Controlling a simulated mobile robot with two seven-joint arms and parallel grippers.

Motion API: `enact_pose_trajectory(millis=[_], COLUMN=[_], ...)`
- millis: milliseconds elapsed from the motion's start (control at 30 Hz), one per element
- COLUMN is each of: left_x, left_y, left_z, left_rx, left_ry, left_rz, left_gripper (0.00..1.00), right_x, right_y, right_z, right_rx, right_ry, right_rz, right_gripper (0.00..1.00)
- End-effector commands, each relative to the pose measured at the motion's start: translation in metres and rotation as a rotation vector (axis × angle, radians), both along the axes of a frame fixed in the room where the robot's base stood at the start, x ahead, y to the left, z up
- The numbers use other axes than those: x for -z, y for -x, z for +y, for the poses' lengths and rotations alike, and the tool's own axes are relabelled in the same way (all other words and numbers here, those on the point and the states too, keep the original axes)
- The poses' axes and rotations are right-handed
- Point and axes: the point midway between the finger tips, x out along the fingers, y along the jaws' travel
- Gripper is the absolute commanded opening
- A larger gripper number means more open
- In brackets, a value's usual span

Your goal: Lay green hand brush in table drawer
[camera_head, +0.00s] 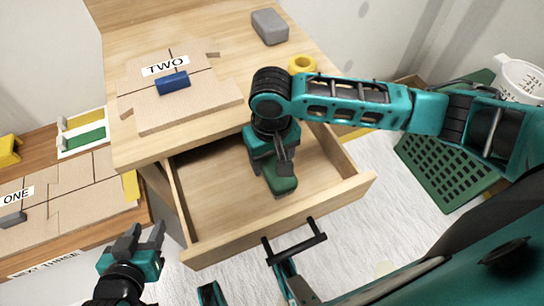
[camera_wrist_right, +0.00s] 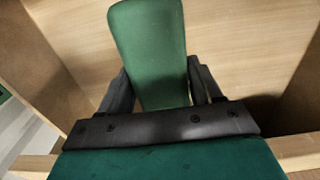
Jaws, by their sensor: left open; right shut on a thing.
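The table drawer (camera_head: 213,224) is pulled open below the wooden tabletop, and its floor is bare where I can see it. My right gripper (camera_head: 281,165) reaches down over the open drawer and is shut on the green hand brush (camera_head: 283,186). The brush also shows in the right wrist view (camera_wrist_right: 150,50), between the two dark fingers, with the drawer's wooden floor and side walls around it. I cannot tell whether the brush touches the drawer floor. My left gripper (camera_head: 138,242) is open and empty, left of the drawer and outside it.
On the tabletop (camera_head: 215,50) are a board marked TWO, a blue block (camera_head: 172,82), a grey block (camera_head: 270,26) and a yellow ring (camera_head: 302,64). A lower bench (camera_head: 60,245) with a board marked ONE is at the left. A green perforated crate (camera_head: 440,165) stands at the right.

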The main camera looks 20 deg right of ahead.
Motion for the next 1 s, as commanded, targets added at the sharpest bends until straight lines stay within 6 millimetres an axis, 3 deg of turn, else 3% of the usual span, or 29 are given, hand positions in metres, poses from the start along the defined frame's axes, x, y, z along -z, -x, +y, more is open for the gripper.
enact_pose_trajectory(millis=[67, 100, 333, 667, 1000], left_x=[-0.002, -0.001, -0.002, -0.001, -0.030], left_y=[0.000, 0.000, 0.000, 0.000, 0.000], left_z=[0.000, 0.000, -0.001, -0.001, -0.001], left_rx=[-0.001, -0.001, -0.002, -0.005, -0.005], left_ry=[0.001, 0.001, 0.004, 0.007, 0.007], left_rz=[0.000, 0.000, -0.001, -0.001, -0.002], left_gripper=[0.43, 0.43, 0.43, 0.43, 0.43], right_x=[0.002, 0.002, 0.002, -0.003, -0.072], right_y=[0.000, 0.000, 0.000, 0.000, 0.000], right_z=[0.000, 0.000, 0.000, 0.000, 0.001], right_rx=[0.000, 0.000, 0.000, 0.000, 0.001], right_ry=[-0.001, 0.000, 0.000, 0.000, -0.002], right_rz=[0.001, 0.001, 0.001, -0.001, -0.002], right_gripper=[0.32, 0.67, 0.89, 0.89, 0.89])
